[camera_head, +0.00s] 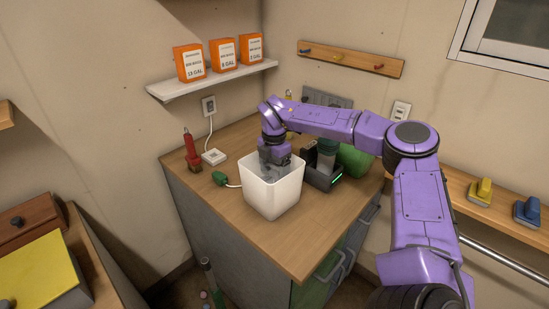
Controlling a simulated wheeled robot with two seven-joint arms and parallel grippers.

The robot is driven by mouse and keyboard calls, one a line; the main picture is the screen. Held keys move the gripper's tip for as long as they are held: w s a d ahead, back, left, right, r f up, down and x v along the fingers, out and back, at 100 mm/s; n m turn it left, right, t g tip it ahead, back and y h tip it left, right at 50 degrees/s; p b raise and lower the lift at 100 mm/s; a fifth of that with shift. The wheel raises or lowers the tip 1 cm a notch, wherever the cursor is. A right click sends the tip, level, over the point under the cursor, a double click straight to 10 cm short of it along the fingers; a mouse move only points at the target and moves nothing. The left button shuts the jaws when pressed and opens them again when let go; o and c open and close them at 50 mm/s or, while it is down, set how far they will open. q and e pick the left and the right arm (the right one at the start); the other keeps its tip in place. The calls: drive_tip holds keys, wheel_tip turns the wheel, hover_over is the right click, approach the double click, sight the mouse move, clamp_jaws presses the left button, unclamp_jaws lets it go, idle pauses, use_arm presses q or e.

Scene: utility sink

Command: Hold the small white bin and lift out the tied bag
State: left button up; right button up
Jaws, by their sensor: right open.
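The small white bin (272,196) stands upright on the wooden counter top. My right arm reaches over from the right, and my right gripper (272,168) points down into the mouth of the bin. Its fingers are partly hidden by the bin's rim, and it is open. Something grey shows inside the bin around the fingers, but I cannot tell whether it is the tied bag or the gripper itself. My left gripper is not in view, and nothing is seen holding the bin.
A dark device with a green light (324,168) and a green object (355,160) stand right of the bin. A red tool (192,152), a white box (214,157) and a green plug (220,178) lie left. The counter's front (290,238) is clear. A shelf with orange boxes (223,53) hangs behind.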

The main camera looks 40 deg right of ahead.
drive_tip(key=shift+s+r, duration=0.15)
drive_tip(key=shift+s, duration=0.2)
drive_tip(key=shift+w, duration=0.15)
drive_tip(key=c, duration=1.2)
clamp_jaws()
drive_tip(key=shift+c, duration=1.4)
unclamp_jaws()
drive_tip(key=shift+f, duration=0.2)
drive_tip(key=o, duration=1.5)
drive_tip(key=shift+o, duration=0.2)
drive_tip(key=shift+r, duration=0.1)
